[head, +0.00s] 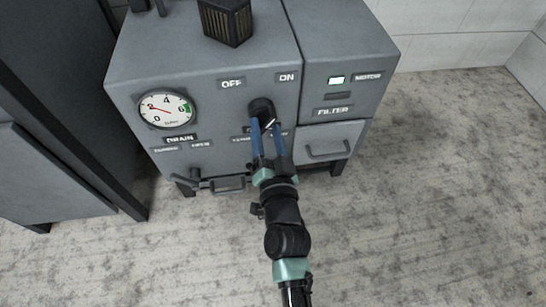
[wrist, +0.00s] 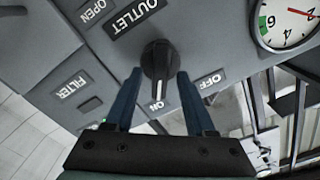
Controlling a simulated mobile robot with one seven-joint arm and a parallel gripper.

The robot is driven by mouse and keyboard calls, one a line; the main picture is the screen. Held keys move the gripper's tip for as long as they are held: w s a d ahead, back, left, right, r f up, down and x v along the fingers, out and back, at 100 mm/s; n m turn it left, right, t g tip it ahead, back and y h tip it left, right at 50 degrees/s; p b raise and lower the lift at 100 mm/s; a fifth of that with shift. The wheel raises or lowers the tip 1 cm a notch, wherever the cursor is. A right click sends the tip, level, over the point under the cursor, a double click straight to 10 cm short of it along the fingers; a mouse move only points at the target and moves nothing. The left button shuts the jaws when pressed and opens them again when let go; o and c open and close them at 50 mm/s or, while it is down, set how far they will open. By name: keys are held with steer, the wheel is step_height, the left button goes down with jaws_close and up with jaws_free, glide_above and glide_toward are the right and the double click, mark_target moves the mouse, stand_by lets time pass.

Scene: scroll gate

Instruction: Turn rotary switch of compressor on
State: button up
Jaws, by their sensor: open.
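The grey compressor (head: 210,60) stands ahead in the head view. Its black rotary switch (head: 262,106) is on the front, below the OFF label (head: 231,84) and the ON label (head: 287,77). In the wrist view the switch (wrist: 158,58) has a white pointer line aimed down at the ON label (wrist: 157,105), with the OFF label (wrist: 209,82) to the right. My gripper (head: 265,126) is at the switch. Its blue fingers are open, one on each side of the knob, and in the wrist view (wrist: 158,76) gaps show beside the knob; firm contact cannot be made out.
A round gauge (head: 166,109) is left of the switch. A lit lamp (head: 336,80) is beside the MOTOR label (head: 368,77). A filter drawer (head: 327,147) is to the right. A dark cabinet (head: 45,165) stands at left. The floor at right is clear.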

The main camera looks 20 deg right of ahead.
steer(key=p+v, duration=0.2)
steer(key=v, duration=0.9)
steer(key=shift+s+p, duration=0.15)
steer(key=shift+p, duration=0.25)
steer(key=shift+r, duration=0.1)
steer(key=w+a+r+n+t+y+p, duration=0.2)
steer(key=w+a+r+p, duration=0.15)
steer(key=r, duration=0.95)
steer(key=w+a+r+n+t+y+p, duration=0.1)
steer(key=w+a+r+n+t+p, duration=0.2)
steer(key=r, duration=1)
steer(key=w+a+r+n+t+y+p, duration=0.1)
steer(key=w+a+r+y+p, duration=0.2)
steer(key=r, duration=0.9)
steer(key=s+a+r+n+t+p, duration=0.1)
steer(key=s+r+p, duration=0.15)
steer(key=r, duration=0.85)
steer(key=s+a+r+n+t+h+p, duration=0.15)
steer(key=s+r, duration=0.25)
steer(key=r, duration=0.8)
steer(key=s+a+r+n+t+y+p, duration=0.1)
steer(key=s+r+n+t+p, duration=0.15)
steer(key=r, duration=0.85)
step_height(320, 180, up, 36)
steer(key=g+p, duration=0.1)
steer(key=p, duration=3.5)
steer(key=shift+m+p, duration=0.3)
steer(key=shift+p, duration=0.1)
steer(key=shift+a+h, duration=0.15)
steer(key=shift+h, duration=0.1)
